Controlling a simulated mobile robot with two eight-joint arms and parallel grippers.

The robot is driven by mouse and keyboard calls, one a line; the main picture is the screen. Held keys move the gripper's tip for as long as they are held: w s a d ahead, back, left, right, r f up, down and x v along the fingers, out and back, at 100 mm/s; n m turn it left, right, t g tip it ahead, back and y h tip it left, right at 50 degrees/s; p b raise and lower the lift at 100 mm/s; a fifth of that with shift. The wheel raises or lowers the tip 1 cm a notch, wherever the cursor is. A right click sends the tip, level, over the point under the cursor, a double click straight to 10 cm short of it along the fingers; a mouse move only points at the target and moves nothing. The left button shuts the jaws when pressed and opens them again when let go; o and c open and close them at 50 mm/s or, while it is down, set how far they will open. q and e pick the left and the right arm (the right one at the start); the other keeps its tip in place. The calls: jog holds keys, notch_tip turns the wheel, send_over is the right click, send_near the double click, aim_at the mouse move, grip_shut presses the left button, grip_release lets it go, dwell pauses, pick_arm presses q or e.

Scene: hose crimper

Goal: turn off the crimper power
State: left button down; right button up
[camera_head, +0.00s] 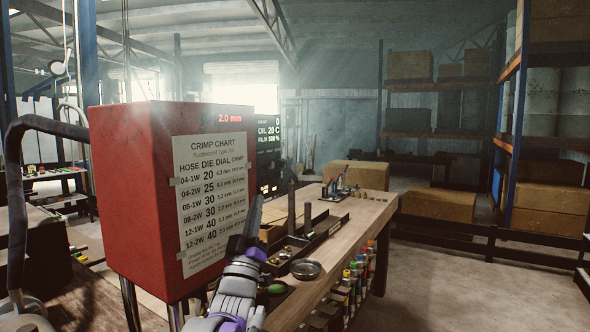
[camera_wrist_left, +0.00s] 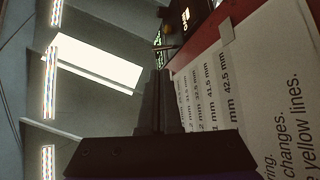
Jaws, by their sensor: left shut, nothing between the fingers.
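The crimper is a red box (camera_head: 125,190) at the left of the head view, with a white crimp chart (camera_head: 210,205) on its face. A red readout (camera_head: 230,118) above the chart shows 2.0 mm. My left gripper (camera_head: 257,203) is shut and empty, raised beside the chart's right edge. In the left wrist view the shut fingers (camera_wrist_left: 158,85) point up the picture, close to the chart (camera_wrist_left: 255,85) and red casing (camera_wrist_left: 207,42). I cannot make out a power switch in either view. My right gripper is not in view.
A dark status panel (camera_head: 268,150) shows oil temperature behind the gripper. A wooden bench (camera_head: 345,235) extends right, holding a long tray and a round metal dish (camera_head: 306,269). Coloured bottles (camera_head: 355,278) stand under it. Cardboard boxes (camera_head: 437,205) and shelving are beyond; floor at right is clear.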

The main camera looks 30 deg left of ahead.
aim_at(269, 165)
pick_arm(q)
jog(key=shift+w+r+t, duration=0.2)
jog(key=shift+r+t, duration=0.1)
jog(key=shift+r, duration=0.2)
jog(key=p+x, duration=0.1)
jog(key=x, duration=0.9)
jog(key=shift+d+f+p, duration=0.1)
jog(key=shift+f+p, duration=0.2)
jog(key=shift+p, duration=0.8)
jog(key=shift+f+p, duration=0.4)
jog(key=shift+p, duration=0.65)
jog(key=shift+w+f, duration=0.15)
jog(key=shift+f, duration=0.05)
jog(key=b+v, duration=0.2)
jog(key=v, duration=0.9)
